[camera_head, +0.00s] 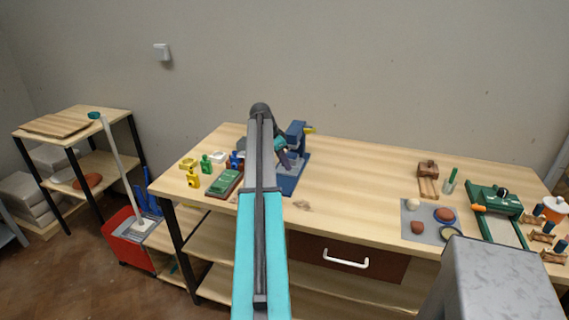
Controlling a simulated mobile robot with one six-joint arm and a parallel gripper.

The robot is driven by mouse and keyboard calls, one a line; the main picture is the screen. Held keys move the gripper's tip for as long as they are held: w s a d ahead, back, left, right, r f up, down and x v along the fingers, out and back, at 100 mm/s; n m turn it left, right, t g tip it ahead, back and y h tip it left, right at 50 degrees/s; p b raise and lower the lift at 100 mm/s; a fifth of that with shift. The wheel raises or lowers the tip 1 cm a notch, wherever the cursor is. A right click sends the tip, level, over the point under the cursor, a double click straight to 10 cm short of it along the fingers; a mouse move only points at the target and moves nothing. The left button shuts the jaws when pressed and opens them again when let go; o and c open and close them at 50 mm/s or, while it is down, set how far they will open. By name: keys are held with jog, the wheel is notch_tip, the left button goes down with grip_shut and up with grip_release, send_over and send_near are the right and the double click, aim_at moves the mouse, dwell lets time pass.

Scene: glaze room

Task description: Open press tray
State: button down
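I cannot make out a separate tray at this size. My arm reaches forward over the bench and covers the left side of the press. My gripper (287,158) is at the press, low beside its upright; whether it touches is unclear. The arm hides most of the gripper, so its fingers cannot be judged.
Small yellow, green and blue bottles (206,164) and a green block on a red base (226,183) stand left of my arm. A brown drawer (310,247) with a white handle (345,259) is under the bench top. The bench middle (360,185) is clear.

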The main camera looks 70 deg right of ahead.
jog(key=shift+a, duration=0.1)
jog(key=shift+s+a+b, duration=0.15)
jog(key=shift+a, duration=2.45)
jog(key=shift+s+a+b, duration=0.1)
jog(key=shift+a+b, duration=0.05)
jog(key=shift+a, duration=2.45)
jog(key=c, duration=1.7)
grip_release()
jog(key=shift+o, duration=0.2)
jog(key=shift+r, duration=0.1)
jog(key=b+v, duration=0.2)
jog(key=v, duration=1.1)
jog(key=shift+a+r, duration=0.2)
jog(key=shift+r, duration=0.05)
